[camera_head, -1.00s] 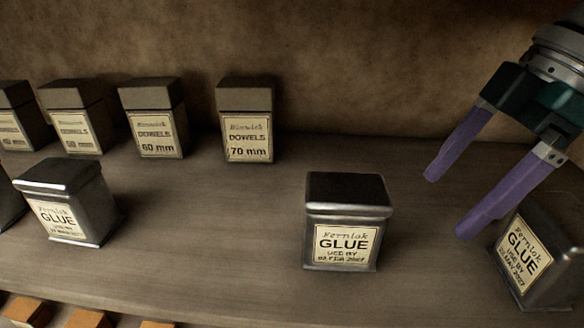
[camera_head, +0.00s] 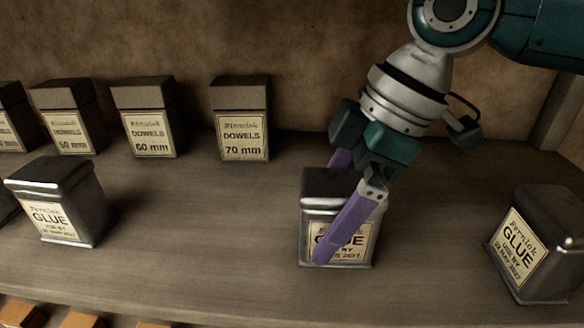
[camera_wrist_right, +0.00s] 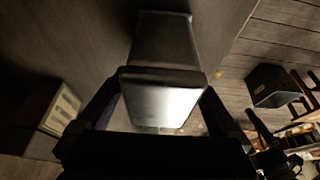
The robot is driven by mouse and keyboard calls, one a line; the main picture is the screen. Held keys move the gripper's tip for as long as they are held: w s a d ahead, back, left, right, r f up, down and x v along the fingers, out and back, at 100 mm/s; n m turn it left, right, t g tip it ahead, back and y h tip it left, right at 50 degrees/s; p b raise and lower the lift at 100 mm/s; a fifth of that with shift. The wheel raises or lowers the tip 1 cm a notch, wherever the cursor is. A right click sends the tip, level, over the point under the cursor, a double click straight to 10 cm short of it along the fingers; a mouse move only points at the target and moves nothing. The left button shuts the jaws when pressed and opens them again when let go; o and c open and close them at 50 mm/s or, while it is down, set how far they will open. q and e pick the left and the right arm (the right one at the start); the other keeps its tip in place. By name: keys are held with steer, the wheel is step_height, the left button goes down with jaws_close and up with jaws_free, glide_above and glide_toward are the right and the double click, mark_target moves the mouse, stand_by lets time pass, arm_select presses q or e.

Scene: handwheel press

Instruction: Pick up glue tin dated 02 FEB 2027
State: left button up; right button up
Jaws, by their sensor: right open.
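The glue tin dated 02 FEB 2027 (camera_head: 366,238) is a grey metal tin standing upright on the shelf, right of centre in the head view. One purple finger of my right gripper (camera_head: 328,212) crosses in front of its label and hides most of the date. The other finger goes down behind the tin and is mostly hidden. In the right wrist view the tin (camera_wrist_right: 165,95) lies between the two dark fingers of the open gripper (camera_wrist_right: 160,112). I cannot tell whether either finger touches it. My left gripper is not in view.
Another glue tin (camera_head: 535,245) stands at the right, and one (camera_head: 60,200) at the left. Several dowel boxes, including the 70 mm box (camera_head: 240,118), line the back wall. Shelf (camera_head: 190,230) is clear on both sides of the middle tin.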

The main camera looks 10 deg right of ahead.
steer(key=shift+f, duration=0.15)
steer(key=shift+c, duration=0.2)
jaws_close()
stand_by(0.5)
